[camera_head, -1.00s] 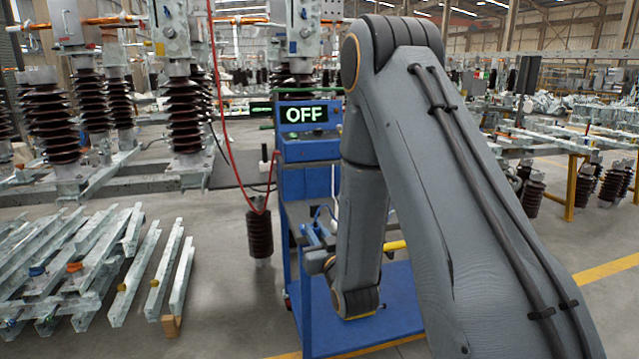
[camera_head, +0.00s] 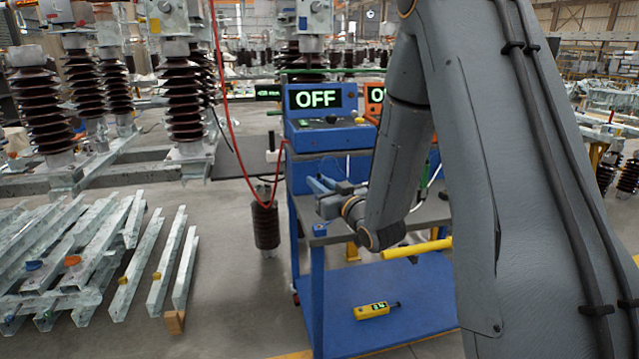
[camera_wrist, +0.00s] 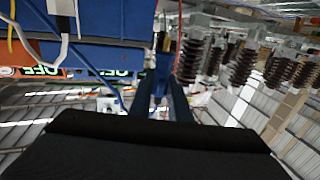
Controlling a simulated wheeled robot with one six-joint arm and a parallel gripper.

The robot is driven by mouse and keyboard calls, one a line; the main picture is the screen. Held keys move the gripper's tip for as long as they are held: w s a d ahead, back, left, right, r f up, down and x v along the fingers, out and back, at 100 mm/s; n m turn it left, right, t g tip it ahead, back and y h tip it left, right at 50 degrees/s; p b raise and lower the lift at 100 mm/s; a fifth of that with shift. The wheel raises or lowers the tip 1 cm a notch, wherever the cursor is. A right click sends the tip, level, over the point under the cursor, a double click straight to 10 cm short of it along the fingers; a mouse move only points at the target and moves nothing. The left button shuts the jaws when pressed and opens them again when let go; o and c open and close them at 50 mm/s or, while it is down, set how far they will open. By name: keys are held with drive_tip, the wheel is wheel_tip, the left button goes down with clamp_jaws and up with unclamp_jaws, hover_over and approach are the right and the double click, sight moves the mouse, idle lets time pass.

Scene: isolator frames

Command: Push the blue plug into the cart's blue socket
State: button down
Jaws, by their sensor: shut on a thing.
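The blue cart (camera_head: 312,285) stands ahead of me, with a blue box showing a green OFF display (camera_head: 318,97) on top. My gripper (camera_head: 318,184), with blue fingers, is above the cart's grey worktop, in front of the blue box. In the wrist view my gripper (camera_wrist: 163,82) is shut on a dark blue piece (camera_wrist: 163,66), which looks like the blue plug. A blue cable (camera_wrist: 112,88) runs beside it. I cannot make out the blue socket clearly; the gripper and the plug appear apart from the box front.
An orange box (camera_head: 375,95) stands right of the blue one, partly behind my arm. A yellow device (camera_head: 377,310) lies on the lower shelf.

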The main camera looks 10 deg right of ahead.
drive_tip(key=shift+f, duration=0.1)
drive_tip(key=shift+f+b, duration=2.05)
drive_tip(key=shift+f, duration=0.75)
drive_tip(key=shift+f+b, duration=1)
drive_tip(key=shift+f, duration=0.45)
drive_tip(key=c, duration=1.6)
unclamp_jaws()
drive_tip(key=shift+o, duration=0.2)
drive_tip(key=shift+s, duration=0.2)
drive_tip(key=v, duration=0.7)
drive_tip(key=shift+s+d, duration=0.15)
drive_tip(key=shift+s, duration=0.1)
